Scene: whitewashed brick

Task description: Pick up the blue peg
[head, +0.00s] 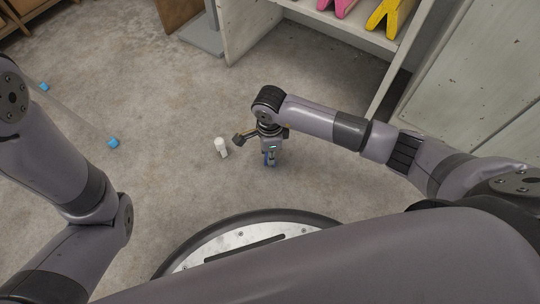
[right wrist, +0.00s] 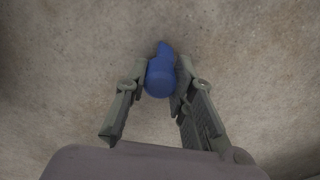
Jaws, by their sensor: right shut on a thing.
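The blue peg (right wrist: 160,76) is between the two fingers of my right gripper in the right wrist view. Its rounded end faces the camera and a narrower part extends beyond it. My right gripper (right wrist: 161,70) is shut on the peg, with a finger on each side. In the head view my right gripper (head: 269,158) points down over the concrete floor, and the peg is mostly hidden there. I cannot tell whether the peg touches the floor. My left arm shows at the left of the head view, but its gripper is out of sight.
A small white object (head: 221,147) stands on the floor just left of my right gripper. A pale shelf (head: 330,27) with pink and yellow items stands behind. The floor between is mostly clear.

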